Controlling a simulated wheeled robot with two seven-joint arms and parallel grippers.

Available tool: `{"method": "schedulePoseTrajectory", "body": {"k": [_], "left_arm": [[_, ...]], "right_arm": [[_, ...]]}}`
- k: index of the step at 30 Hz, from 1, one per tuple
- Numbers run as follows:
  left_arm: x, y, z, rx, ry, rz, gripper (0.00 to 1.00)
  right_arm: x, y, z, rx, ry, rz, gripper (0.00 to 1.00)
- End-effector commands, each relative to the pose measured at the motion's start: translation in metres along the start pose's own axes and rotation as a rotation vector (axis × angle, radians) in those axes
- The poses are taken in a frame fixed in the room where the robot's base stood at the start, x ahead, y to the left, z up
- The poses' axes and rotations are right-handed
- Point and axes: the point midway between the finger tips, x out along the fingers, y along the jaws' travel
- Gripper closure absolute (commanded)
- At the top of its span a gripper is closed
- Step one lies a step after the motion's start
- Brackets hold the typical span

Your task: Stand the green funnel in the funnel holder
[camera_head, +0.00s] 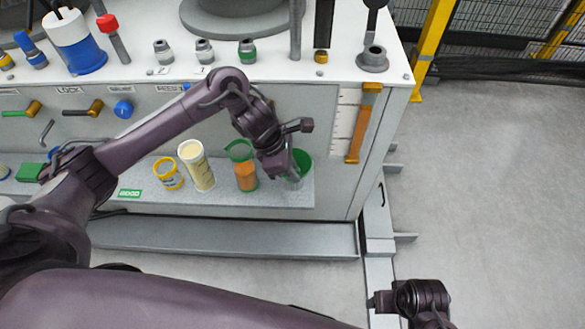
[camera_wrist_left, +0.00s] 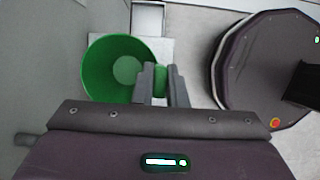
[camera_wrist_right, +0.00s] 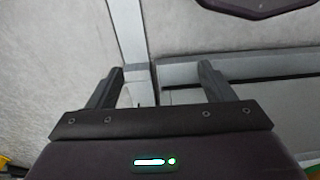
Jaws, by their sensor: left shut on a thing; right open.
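The green funnel (camera_head: 304,160) is at the right end of the low shelf, partly hidden by my left wrist. In the left wrist view the funnel (camera_wrist_left: 96,72) shows its wide open mouth and a paler round bottom. My left gripper (camera_wrist_left: 162,72) is shut on the right side of its wall. I cannot tell whether the funnel touches the shelf. No funnel holder can be made out for certain; a grey round socket piece (camera_head: 372,58) stands on the bench top's right corner. My right gripper (camera_wrist_right: 162,75) is open and empty, low over the floor.
The floor at right is clear.

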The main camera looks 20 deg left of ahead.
Motion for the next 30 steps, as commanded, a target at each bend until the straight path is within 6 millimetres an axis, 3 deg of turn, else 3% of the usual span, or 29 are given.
{"method": "schedulePoseTrajectory", "body": {"k": [6,7,12,22,27,30], "left_arm": [[0.0,0.0,0.0,0.0,0.0,0.001,1.0],[0.0,0.0,0.0,0.0,0.0,0.001,0.84],[0.0,0.0,0.0,0.0,0.0,0.001,0.63],[-0.005,0.001,0.0,0.001,-0.001,0.002,0.63],[-0.03,0.001,0.001,0.003,0.0,0.005,0.63],[-0.049,0.001,0.001,0.002,0.001,0.004,0.63]], "right_arm": [[0.0,0.0,0.0,0.0,-0.001,0.0,0.25],[0.0,0.0,0.0,0.0,-0.001,0.0,0.25],[0.0,0.0,0.0,0.0,-0.001,0.0,0.25],[-0.001,0.0,0.0,0.0,0.001,0.0,0.25],[0.003,0.0,-0.001,0.003,0.011,0.0,0.25],[0.019,0.004,-0.001,0.007,0.009,0.005,0.25]]}}
